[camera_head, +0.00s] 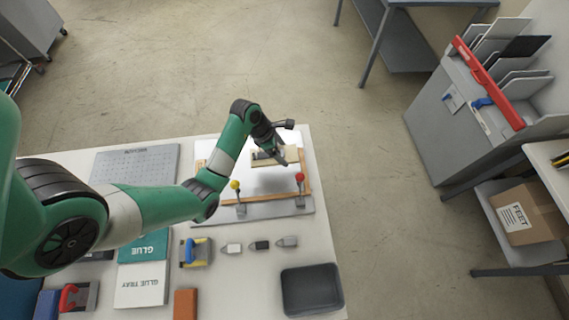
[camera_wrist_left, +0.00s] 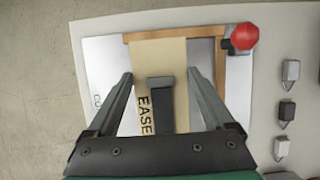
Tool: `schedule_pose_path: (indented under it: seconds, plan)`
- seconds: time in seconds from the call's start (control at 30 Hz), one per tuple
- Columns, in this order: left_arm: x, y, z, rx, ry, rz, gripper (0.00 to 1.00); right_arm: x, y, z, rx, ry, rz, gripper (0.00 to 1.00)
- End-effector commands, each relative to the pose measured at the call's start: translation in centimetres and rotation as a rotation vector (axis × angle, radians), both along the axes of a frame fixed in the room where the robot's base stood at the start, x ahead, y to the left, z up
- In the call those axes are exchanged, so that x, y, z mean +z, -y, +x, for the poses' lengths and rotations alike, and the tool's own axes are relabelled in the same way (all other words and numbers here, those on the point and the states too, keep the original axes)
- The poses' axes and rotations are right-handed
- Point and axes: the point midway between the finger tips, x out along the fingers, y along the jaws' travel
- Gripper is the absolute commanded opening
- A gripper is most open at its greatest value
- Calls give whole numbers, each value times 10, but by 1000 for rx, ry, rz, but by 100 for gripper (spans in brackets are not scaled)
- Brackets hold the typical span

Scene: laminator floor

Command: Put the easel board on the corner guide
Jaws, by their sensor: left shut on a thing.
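The easel board (camera_head: 288,152) is a cream panel; part of its lettering, "EASE", shows in the left wrist view (camera_wrist_left: 172,58). My left gripper (camera_head: 273,150) is shut on it, with a finger along each side. A dark grey piece lies across the board between the fingers. The corner guide has wooden strips (camera_head: 308,188) around a pale plate, with red-knobbed and yellow-knobbed clamps at its near edge. It also shows in the left wrist view (camera_wrist_left: 207,31). The board is over the guide's far part; a soft shadow below suggests it is raised. My right gripper is not in view.
The red knob (camera_head: 299,177) and yellow knob (camera_head: 235,185) stand up nearby. Several small blocks (camera_head: 259,245) and a dark tray (camera_head: 311,290) are in front. Bare floor lies beyond the table.

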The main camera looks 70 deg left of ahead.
Motion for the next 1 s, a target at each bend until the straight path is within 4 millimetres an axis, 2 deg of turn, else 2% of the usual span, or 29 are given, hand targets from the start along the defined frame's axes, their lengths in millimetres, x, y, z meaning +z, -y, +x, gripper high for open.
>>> schedule_pose_path:
  seconds: [0.03,0.1,0.2,0.37,0.6,0.93,0.97,1.0]
  plan:
    - [-17,1,-1,1,-4,-3,28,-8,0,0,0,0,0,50]
    - [-31,1,-1,0,-3,-3,28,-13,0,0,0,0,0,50]
    - [-43,1,0,-2,-1,-1,28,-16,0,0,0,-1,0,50]
    - [-46,1,0,-1,0,-1,28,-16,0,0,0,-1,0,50]
    - [-82,1,-1,-2,-1,-1,28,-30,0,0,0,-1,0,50]
    - [-84,1,0,-1,0,-1,28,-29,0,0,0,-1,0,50]
    - [-84,1,0,-1,0,-1,88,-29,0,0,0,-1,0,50]
    - [-83,1,0,-1,0,-1,96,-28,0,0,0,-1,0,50]
